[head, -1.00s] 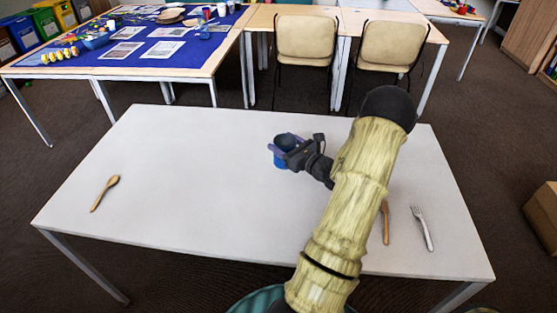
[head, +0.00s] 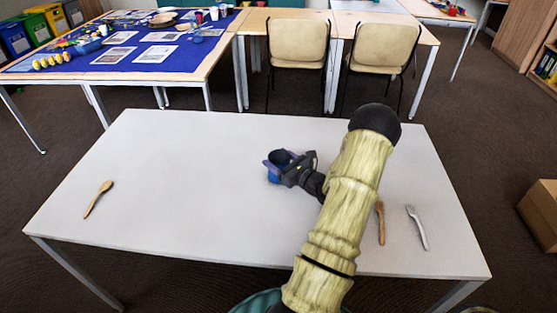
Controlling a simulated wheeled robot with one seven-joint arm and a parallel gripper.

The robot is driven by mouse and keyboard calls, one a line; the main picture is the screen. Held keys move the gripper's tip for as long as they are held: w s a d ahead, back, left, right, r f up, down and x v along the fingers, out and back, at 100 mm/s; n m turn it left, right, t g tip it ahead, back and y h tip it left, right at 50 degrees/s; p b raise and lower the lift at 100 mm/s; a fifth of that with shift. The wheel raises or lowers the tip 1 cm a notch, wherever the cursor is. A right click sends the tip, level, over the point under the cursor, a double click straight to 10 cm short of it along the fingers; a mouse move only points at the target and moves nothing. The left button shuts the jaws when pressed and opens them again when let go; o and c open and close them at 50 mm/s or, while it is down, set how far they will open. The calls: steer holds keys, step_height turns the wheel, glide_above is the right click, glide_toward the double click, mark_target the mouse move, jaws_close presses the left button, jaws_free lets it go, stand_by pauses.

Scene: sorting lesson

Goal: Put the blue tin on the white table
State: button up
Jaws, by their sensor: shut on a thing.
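The blue tin (head: 274,175) is at the middle of the white table (head: 160,200), towards its far half. My gripper (head: 279,164) is shut around the tin, with its fingers on either side. The tin is at or very close to the tabletop; I cannot tell whether its base touches. Part of the tin is hidden behind the gripper. My arm reaches across the right half of the table and hides part of its surface.
A wooden spoon (head: 98,199) lies on the left of the table. A wooden utensil (head: 380,223) and a light fork (head: 417,228) lie at the right, close to my arm. Two chairs (head: 297,50) stand behind.

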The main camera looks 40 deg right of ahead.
steer(key=shift+f, duration=0.2)
steer(key=o, duration=1)
steer(key=shift+r, duration=0.1)
steer(key=shift+r, duration=0.2)
steer(key=s, duration=1.2)
steer(key=shift+d+f, duration=0.1)
steer(key=shift+d, duration=0.1)
